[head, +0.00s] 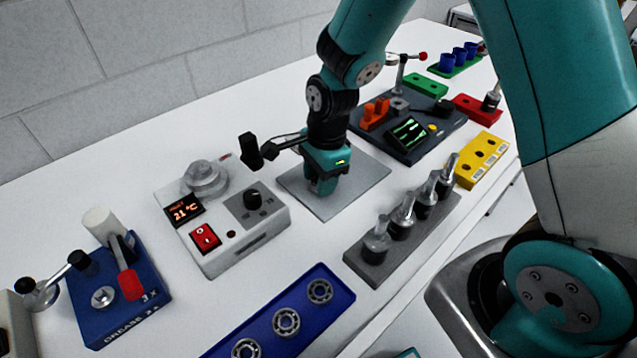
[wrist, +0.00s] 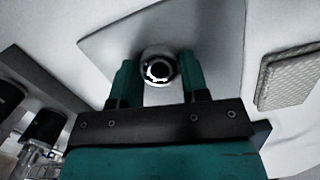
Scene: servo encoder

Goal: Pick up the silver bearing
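A silver bearing (wrist: 159,68), a ring with a dark inside and a bright centre, shows in the wrist view at or over the grey plate (head: 362,182). My gripper (wrist: 160,72) has one teal finger on each side of it. The fingers stand apart, and their inner faces look very close to the ring's edges; I cannot tell whether they press on it. In the head view my gripper (head: 320,188) points down at the plate, and its fingers hide the bearing there.
A white heater box (head: 245,240) with a dial stands left of the plate. A grey rack (head: 400,240) of several tool holders stands at the front right. A dark board (head: 445,135) lies behind. A blue tray (head: 310,315) of bearings is in front.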

